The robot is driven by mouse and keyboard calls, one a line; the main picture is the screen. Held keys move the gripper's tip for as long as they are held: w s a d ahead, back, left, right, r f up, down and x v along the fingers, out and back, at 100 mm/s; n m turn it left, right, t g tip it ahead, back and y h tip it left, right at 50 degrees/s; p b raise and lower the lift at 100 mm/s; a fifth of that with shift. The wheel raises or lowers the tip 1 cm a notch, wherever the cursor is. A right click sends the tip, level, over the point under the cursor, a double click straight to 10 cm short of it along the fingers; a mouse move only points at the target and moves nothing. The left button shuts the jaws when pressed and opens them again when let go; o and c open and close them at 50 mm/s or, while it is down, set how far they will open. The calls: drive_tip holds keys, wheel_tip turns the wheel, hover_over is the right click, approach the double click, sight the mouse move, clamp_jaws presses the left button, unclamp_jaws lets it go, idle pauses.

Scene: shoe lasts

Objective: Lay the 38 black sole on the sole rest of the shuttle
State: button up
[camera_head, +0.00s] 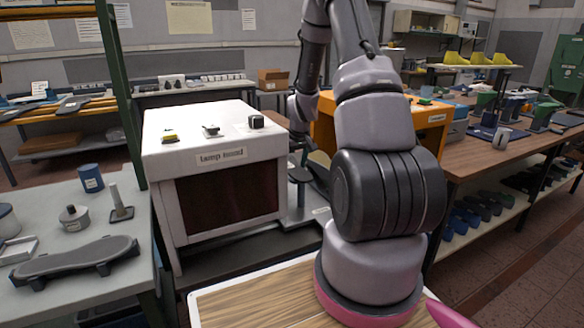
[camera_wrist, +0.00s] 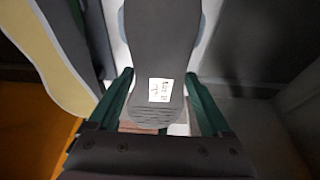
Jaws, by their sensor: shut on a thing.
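In the wrist view my gripper (camera_wrist: 158,80) is shut on a dark grey-black sole (camera_wrist: 163,40), with one green finger on each side of its rounded, ribbed heel end. A small white label (camera_wrist: 159,90) on the sole carries writing too small to read surely. The sole's far end runs out of the top of the picture.
A white labelled hood (camera_head: 215,125) stands left of my arm. The left bench holds a dark sole-shaped piece on feet (camera_head: 75,260) and a blue cup (camera_head: 90,178). An orange box (camera_head: 425,125) stands behind my arm. A cream, dark-edged shape (camera_wrist: 50,50) lies left in the wrist view.

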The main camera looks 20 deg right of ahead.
sight(293, 169)
idle(0.3)
drive_tip(key=o, duration=1.1)
drive_tip(key=shift+c, duration=0.2)
drive_tip(key=shift+r, duration=0.1)
drive_tip(key=shift+r, duration=3.4)
